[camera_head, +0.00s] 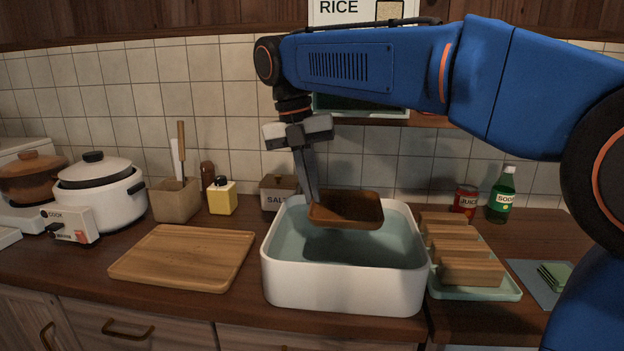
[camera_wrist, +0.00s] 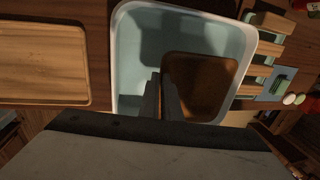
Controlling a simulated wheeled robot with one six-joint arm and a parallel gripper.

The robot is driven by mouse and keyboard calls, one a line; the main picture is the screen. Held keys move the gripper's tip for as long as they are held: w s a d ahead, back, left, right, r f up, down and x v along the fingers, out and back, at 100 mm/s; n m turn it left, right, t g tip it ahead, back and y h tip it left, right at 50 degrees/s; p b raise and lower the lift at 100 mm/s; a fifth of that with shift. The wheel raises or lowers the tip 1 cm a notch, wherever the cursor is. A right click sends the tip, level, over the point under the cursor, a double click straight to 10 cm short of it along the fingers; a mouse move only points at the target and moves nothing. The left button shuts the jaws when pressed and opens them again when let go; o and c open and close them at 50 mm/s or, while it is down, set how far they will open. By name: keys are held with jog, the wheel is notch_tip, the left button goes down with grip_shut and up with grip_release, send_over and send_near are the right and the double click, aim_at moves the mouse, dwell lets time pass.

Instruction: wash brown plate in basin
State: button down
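The brown plate (camera_head: 350,207) is a square, dark brown dish. My gripper (camera_head: 313,196) is shut on its left edge and holds it above the basin's water, slightly tilted. The white basin (camera_head: 345,287) stands on the counter with pale blue-green water inside. In the wrist view the plate (camera_wrist: 205,85) lies to the right of the fingertips of my gripper (camera_wrist: 162,88), within the outline of the basin (camera_wrist: 116,60). The fingers hide part of the plate's left rim. I cannot tell whether the plate's underside touches the water.
A wooden board (camera_head: 185,256) lies left of the basin. A green rack (camera_head: 478,292) with several upright brown pieces stands right of it. Behind are a salt box (camera_head: 278,192), a juice can (camera_head: 465,200) and a green bottle (camera_head: 502,197). A white cooker (camera_head: 103,197) stands far left.

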jog(key=shift+f, duration=5.55)
jog(key=shift+d, duration=0.1)
jog(key=shift+s+d, duration=0.25)
jog(key=shift+d, duration=0.85)
jog(key=shift+w+a, duration=0.25)
jog(key=shift+a, duration=1)
jog(key=shift+w+a, duration=0.25)
jog(key=shift+a, duration=0.95)
jog(key=shift+d, duration=0.15)
jog(key=shift+s+d, duration=0.25)
jog(key=shift+d, duration=0.9)
jog(key=shift+s+d, duration=0.25)
jog(key=shift+d, duration=0.9)
